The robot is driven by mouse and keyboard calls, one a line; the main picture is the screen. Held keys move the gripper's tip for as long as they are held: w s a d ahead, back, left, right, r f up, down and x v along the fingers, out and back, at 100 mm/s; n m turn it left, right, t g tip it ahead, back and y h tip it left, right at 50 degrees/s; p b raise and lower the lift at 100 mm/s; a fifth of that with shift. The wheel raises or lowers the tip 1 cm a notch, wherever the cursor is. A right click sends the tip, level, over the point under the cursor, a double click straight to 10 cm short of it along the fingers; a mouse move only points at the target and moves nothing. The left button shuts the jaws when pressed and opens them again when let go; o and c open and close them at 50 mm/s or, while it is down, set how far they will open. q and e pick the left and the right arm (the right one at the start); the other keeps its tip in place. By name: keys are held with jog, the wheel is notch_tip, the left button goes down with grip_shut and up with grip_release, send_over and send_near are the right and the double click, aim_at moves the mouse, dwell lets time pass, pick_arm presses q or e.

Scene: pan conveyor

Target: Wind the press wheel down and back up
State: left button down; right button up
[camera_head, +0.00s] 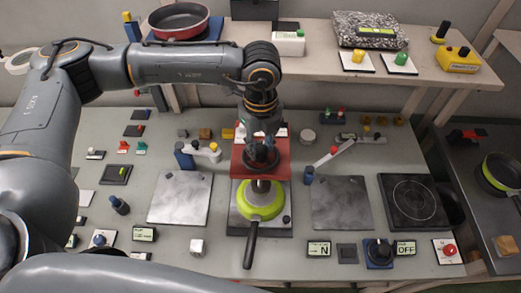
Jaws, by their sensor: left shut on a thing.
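The press has a red top plate (239,165) at the middle of the bench, with its dark wheel (262,158) on top. My left gripper (263,143) comes down from above and is shut on the wheel; its fingers are partly hidden by dark parts. Below the red plate, a dark press head (261,186) is over a yellow-green pan (262,209) with a black handle pointing to the front. I cannot tell whether the head touches the pan. My right gripper is not in view.
Grey plates (180,199) and (341,203) flank the press. A black hob (413,201) is at the right, with a display reading OFF (405,248) in front. A shelf (300,65) behind carries a red pan (179,20). Small switches and blocks crowd the left side.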

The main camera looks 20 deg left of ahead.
pick_arm(q)
jog(key=m+b, duration=0.3)
jog(key=b, duration=0.1)
jog(key=m+b, duration=0.4)
jog(key=b, duration=0.1)
jog(key=m+b, duration=0.4)
jog(key=b, duration=0.1)
jog(key=shift+f, duration=0.25)
jog(key=m+b, duration=0.3)
jog(key=m, duration=0.1)
jog(key=shift+r+b, duration=0.1)
jog(key=shift+b, duration=0.25)
jog(key=m+b, duration=0.1)
jog(key=m, duration=0.3)
jog(key=shift+r+b, duration=0.1)
jog(key=shift+b, duration=0.25)
jog(key=m, duration=0.3)
jog(key=shift+r+m+b, duration=0.1)
jog(key=shift+m+b, duration=0.2)
jog(key=shift+m, duration=0.1)
jog(key=m, duration=1)
jog(key=shift+r+m, duration=0.1)
jog(key=shift+m, duration=0.2)
